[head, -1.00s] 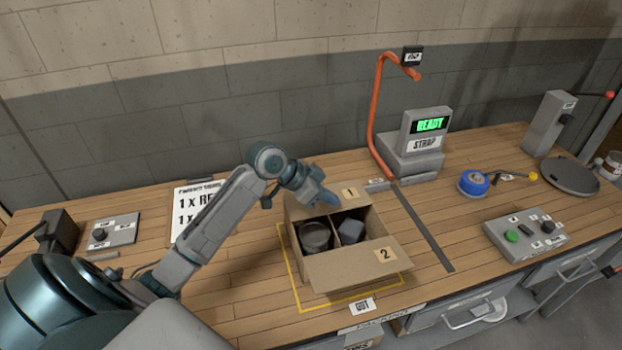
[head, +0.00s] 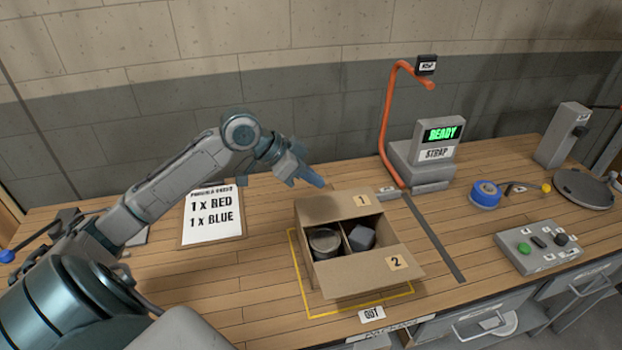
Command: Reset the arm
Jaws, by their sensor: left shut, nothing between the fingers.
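My left gripper (head: 306,176) is shut and empty. It is in the air behind and above the back left corner of the open cardboard box (head: 345,282), pointing right and down, apart from it. My left arm comes in from the left, bent at a raised elbow. The box has flaps marked 1 and 2 and holds a round grey can (head: 324,243) in its left compartment and a dark grey block-like item (head: 360,238) in its right one. My right gripper is not in view.
A sheet (head: 212,216) reads 1 x RED, 1 x BLUE. Behind right stand the STRAP machine (head: 425,158), showing READY, and an orange curved arm (head: 384,120). Blue tape (head: 485,195) and a button panel (head: 540,246) lie right.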

